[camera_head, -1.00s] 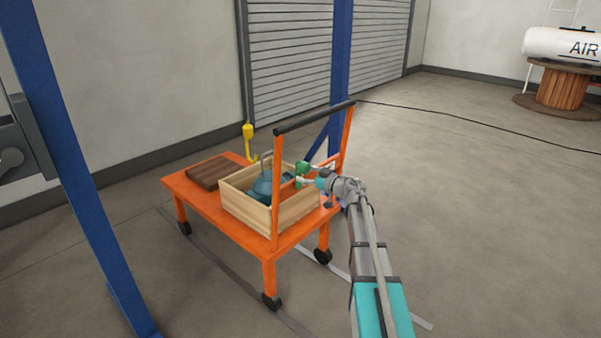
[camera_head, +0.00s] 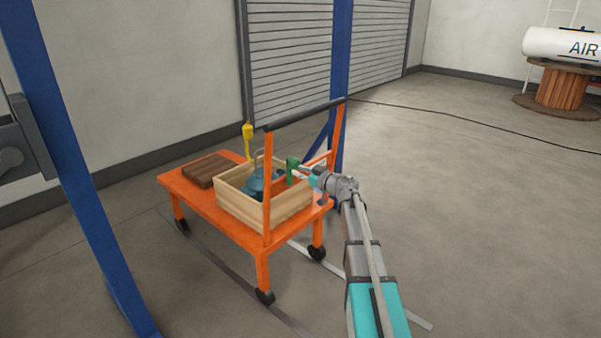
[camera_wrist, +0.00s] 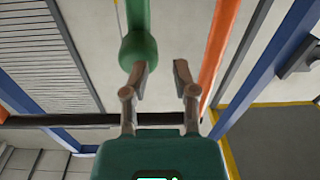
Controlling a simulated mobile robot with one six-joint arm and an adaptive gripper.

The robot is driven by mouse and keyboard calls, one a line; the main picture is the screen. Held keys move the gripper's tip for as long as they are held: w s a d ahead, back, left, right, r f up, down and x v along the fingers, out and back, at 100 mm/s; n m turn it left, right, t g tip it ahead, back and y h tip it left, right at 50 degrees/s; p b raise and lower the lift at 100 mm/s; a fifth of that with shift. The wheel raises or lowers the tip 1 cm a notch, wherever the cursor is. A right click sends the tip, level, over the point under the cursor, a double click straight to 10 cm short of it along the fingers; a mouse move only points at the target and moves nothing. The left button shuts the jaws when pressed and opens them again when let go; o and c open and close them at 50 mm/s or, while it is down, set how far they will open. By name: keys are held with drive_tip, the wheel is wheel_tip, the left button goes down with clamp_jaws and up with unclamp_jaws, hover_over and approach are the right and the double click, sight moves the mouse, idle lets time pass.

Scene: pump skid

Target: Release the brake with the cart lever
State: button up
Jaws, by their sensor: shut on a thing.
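The orange cart (camera_head: 240,232) stands on the floor with its black-topped push handle (camera_head: 305,114) at the near end. The green lever (camera_head: 292,168) stands by the handle frame, on the crate's right side. In the wrist view the lever (camera_wrist: 138,48) shows as a green bar with a round knob. My gripper (camera_head: 304,173) is at the lever, reaching in from the right. In the wrist view the knob is against the left finger of my gripper (camera_wrist: 160,72), and a gap shows to the right finger. The brake itself cannot be made out.
A wooden crate (camera_head: 282,217) on the cart holds a blue-grey pump-like part (camera_head: 262,184). A brown wooden block (camera_head: 204,170) lies behind it. A yellow hanging piece (camera_head: 248,138) is beyond the cart. Blue posts (camera_head: 75,170) stand around. Floor at the right is open, crossed by a cable.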

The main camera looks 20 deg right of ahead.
clamp_jaws()
drive_tip(key=shift+c, duration=1.4)
unclamp_jaws()
drive_tip(key=o, duration=1.3)
drive_tip(key=shift+c, duration=0.2)
drive_tip(key=shift+s+d, duration=0.1)
drive_tip(key=v, duration=1.1)
drive_tip(key=shift+s+d, duration=0.25)
drive_tip(key=shift+s, duration=0.05)
drive_tip(key=shift+a, duration=0.1)
